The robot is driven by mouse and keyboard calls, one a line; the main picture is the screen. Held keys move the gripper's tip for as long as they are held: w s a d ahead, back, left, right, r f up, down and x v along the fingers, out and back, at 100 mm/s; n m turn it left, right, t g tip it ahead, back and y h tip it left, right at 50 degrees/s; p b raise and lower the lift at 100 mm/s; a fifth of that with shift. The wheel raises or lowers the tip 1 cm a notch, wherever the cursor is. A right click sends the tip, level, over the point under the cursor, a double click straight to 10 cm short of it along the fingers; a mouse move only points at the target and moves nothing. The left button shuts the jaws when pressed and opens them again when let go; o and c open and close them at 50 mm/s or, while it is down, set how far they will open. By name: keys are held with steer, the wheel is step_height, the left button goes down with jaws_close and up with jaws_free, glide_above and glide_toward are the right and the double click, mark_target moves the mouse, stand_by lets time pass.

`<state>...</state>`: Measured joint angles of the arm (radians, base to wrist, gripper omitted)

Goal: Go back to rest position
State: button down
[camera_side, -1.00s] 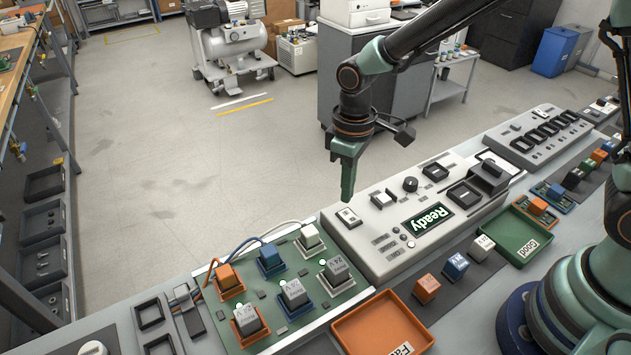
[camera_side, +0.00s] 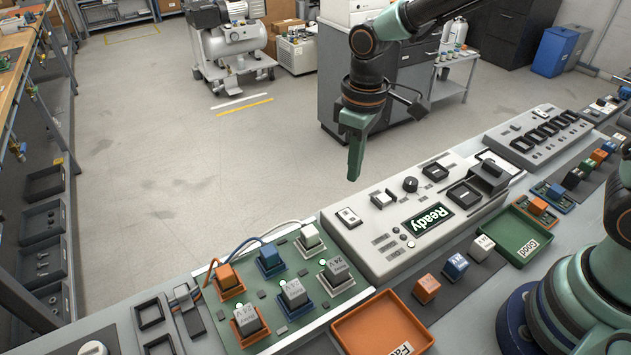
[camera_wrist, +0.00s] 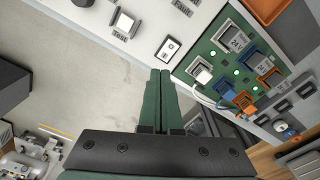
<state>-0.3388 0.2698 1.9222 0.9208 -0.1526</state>
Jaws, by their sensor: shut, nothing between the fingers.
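My gripper (camera_side: 354,178) hangs above the far edge of the grey control panel (camera_side: 388,262), pointing down, with its green fingers together and nothing between them. In the wrist view the closed fingers (camera_wrist: 160,74) point towards the panel's rocker switch (camera_wrist: 168,47) and do not touch it. The panel's display (camera_side: 430,218) reads "Ready". Left of the panel, the green relay board (camera_side: 270,308) holds several orange, blue, white and grey relay blocks, with small green lights beside them.
An orange tray (camera_side: 385,325) lies in front of the board, and a green tray (camera_side: 515,235) labelled "Good" lies to the right. Loose blocks, including an orange block (camera_side: 426,288), sit between them. A second panel (camera_side: 540,138) is at the back right. Open floor lies beyond the bench.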

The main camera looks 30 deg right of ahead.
steer(key=s+d+r+m+t, duration=0.5)
steer(key=s+d+r, duration=0.4)
steer(key=d+r, duration=0.2)
steer(key=shift+d+r+m, duration=0.2)
steer(key=shift+d+m, duration=0.1)
steer(key=shift+d, duration=0.8)
